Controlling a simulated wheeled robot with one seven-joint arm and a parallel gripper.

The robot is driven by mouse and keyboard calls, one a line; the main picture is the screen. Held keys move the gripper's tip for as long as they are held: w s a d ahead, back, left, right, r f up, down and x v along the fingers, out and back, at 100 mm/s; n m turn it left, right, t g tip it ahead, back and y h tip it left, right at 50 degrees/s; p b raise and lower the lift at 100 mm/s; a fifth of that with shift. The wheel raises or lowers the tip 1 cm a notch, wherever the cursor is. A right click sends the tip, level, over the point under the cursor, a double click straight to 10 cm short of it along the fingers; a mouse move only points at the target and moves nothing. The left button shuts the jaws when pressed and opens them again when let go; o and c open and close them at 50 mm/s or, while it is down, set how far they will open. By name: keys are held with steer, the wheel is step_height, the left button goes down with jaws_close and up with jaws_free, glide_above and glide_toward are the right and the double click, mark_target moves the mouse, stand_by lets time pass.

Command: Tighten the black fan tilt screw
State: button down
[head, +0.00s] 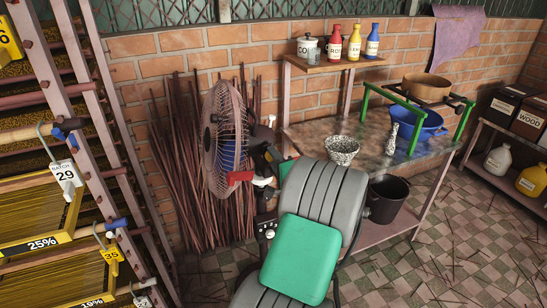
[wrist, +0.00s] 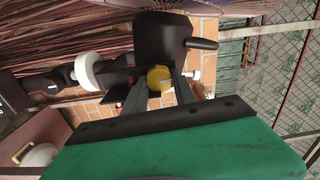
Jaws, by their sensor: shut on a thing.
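The standing fan (head: 212,130) has a red round grille and faces left in the head view. Its black tilt joint (wrist: 160,35) fills the upper middle of the wrist view, with a short black lever (wrist: 202,44) at its right. My gripper (wrist: 160,82) is at this joint, its dark fingers on both sides of a round yellow-faced piece (wrist: 159,77). The fingers are shut on a part of the tilt joint. I cannot clearly tell the black screw from the black housing. In the head view my grey arm hides most of the gripper (head: 279,160).
A workbench (head: 300,133) stands right of the fan, with a patterned bowl (head: 342,150) and a blue basin (head: 412,128). A black bucket (head: 386,197) is below. Thin reddish sticks (head: 180,165) lean on the wall behind the fan. Drying racks (head: 75,100) stand at left.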

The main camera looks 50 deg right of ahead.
stand_by(0.5)
steer(key=c, duration=1)
jaws_free()
steer(key=b+v, duration=0.1)
steer(key=v, duration=0.6)
steer(key=shift+s+a, duration=0.2)
steer(key=shift+s, duration=0.15)
